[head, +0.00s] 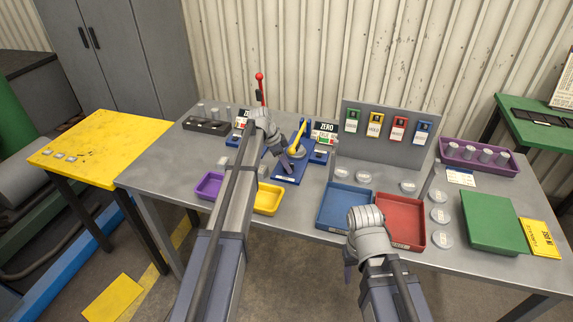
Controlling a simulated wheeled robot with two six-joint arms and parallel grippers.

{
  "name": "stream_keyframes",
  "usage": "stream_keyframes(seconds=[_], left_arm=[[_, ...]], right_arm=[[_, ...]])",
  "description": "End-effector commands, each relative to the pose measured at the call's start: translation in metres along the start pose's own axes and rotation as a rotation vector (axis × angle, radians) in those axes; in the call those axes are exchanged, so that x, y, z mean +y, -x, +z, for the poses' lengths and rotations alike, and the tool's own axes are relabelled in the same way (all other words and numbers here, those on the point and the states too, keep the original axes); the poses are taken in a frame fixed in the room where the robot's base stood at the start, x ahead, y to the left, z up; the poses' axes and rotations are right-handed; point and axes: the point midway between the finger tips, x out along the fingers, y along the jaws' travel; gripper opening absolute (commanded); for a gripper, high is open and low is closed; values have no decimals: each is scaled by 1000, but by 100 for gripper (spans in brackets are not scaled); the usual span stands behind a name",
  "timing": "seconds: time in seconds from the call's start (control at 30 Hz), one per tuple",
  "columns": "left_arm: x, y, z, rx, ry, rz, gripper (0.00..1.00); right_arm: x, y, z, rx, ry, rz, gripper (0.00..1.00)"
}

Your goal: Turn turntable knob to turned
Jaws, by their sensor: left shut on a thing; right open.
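A blue device (291,177) with a yellow lever (299,131) stands near the back middle of the grey table. A grey round part (300,153), seemingly the turntable, sits on it. My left gripper (287,163) reaches down to this part from the left and is shut there, apparently on the turntable knob. The knob is hidden by the gripper, so its angle cannot be told.
A second blue device with a red-tipped lever (260,85) stands behind my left arm. Purple (207,187) and yellow (268,199) bins lie in front of it. A red tray (412,215) and round discs (442,215) are at right. A tag board (386,150) stands behind.

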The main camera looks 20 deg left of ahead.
Motion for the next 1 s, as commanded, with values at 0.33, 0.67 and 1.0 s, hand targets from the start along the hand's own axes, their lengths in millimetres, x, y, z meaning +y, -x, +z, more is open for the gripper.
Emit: stream_keyframes(seconds=[0.33,0.67,1.0], left_arm=[[-3,0,0,-1,-169,70,0],[-3,0,0,-2,-222,91,0],[-2,0,0,-2,-224,92,0]], right_arm=[[0,0,0,0,0,0,50],[0,0,0,0,0,0,50],[0,0,0,0,0,0,50]])
